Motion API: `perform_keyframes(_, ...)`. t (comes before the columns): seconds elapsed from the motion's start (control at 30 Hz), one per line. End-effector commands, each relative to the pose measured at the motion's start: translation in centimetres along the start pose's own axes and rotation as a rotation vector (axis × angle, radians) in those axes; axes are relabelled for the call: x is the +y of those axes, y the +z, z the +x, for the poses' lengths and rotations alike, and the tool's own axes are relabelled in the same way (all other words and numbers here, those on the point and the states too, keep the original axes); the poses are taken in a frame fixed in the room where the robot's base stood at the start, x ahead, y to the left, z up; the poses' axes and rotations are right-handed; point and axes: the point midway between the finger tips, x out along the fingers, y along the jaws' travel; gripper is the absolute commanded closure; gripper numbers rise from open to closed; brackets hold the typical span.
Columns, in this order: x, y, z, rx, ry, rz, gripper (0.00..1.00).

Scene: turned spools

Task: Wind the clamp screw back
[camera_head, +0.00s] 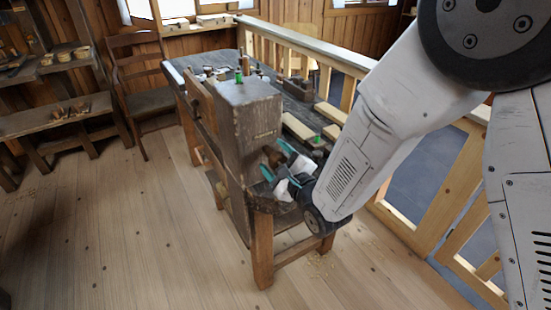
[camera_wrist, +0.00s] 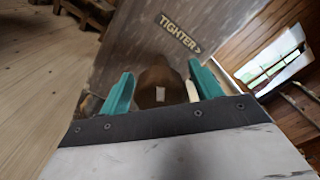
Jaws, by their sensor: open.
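The clamp screw's brown rounded head (camera_wrist: 158,78), with a small pale mark on it, stands out from a grey wooden block (camera_wrist: 135,45). A label reading "TIGHTER" (camera_wrist: 180,33) with an arrow to the right is on the block above it. My gripper (camera_wrist: 160,82) is open, its teal fingers on the left and right of the screw head, with a gap visible on each side. In the head view my gripper (camera_head: 277,172) is at the near end of the bench, at the block's (camera_head: 248,120) right face. The screw (camera_head: 271,155) is partly hidden there.
The bench top (camera_head: 295,88) behind the block carries several small turned pieces and tools. Pale wood strips (camera_head: 299,126) lie along its right side, near my arm. A railing (camera_head: 300,45) runs behind the bench. The plank floor (camera_head: 120,220) at left is clear.

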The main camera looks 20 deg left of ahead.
Motion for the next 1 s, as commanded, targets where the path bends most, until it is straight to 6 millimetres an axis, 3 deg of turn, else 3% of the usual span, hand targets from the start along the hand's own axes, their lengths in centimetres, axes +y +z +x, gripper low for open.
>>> perform_keyframes(0.07,-0.01,0.01,-0.02,0.000,0.000,0.000,0.36)
perform_keyframes(0.2,-0.01,0.01,-0.03,0.000,0.000,0.000,0.75)
perform_keyframes(0.23,-0.01,0.01,-0.03,0.000,0.000,0.000,0.81)
perform_keyframes(0.67,-0.01,0.01,-0.04,0.000,0.000,-0.068,0.81)
perform_keyframes(1.0,-0.01,0.00,-0.03,0.000,0.000,-0.327,0.81)
